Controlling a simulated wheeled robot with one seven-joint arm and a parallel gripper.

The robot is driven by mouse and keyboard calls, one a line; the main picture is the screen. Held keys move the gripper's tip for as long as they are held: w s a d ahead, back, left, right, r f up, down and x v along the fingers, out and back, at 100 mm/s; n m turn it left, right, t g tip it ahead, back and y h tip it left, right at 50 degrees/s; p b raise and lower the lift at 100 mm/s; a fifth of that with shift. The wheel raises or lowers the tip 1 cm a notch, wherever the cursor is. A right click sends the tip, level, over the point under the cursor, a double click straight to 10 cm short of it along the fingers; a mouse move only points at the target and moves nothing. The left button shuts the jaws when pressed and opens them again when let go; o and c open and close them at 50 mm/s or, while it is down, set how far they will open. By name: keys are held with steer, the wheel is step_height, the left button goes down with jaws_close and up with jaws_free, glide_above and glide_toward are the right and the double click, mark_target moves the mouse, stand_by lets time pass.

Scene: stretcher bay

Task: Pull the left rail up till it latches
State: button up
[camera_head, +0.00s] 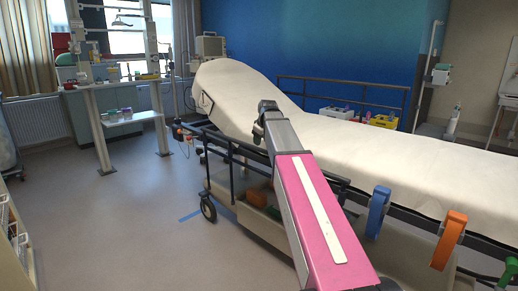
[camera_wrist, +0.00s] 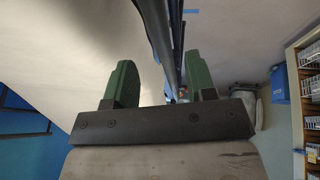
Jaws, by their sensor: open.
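The stretcher (camera_head: 390,150) has a cream mattress with a raised backrest. The dark rail (camera_head: 232,150) on its near side is folded down below the mattress edge; I take it for the left rail. My arm covers part of it. Dark rail bars (camera_wrist: 168,35) run between and beyond the fingers. I cannot tell whether the fingers touch them.
The far-side rail (camera_head: 345,83) stands up. A blue handle (camera_head: 377,212) and an orange handle (camera_head: 449,240) sit on the near side at right. A monitor (camera_head: 210,46) stands behind the backrest. A white-framed stand (camera_head: 128,117) is at left. The floor (camera_head: 100,235) beside the stretcher is clear.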

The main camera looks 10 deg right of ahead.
steer(key=shift+x, duration=3.05)
steer(key=shift+r, duration=0.1)
jaws_close()
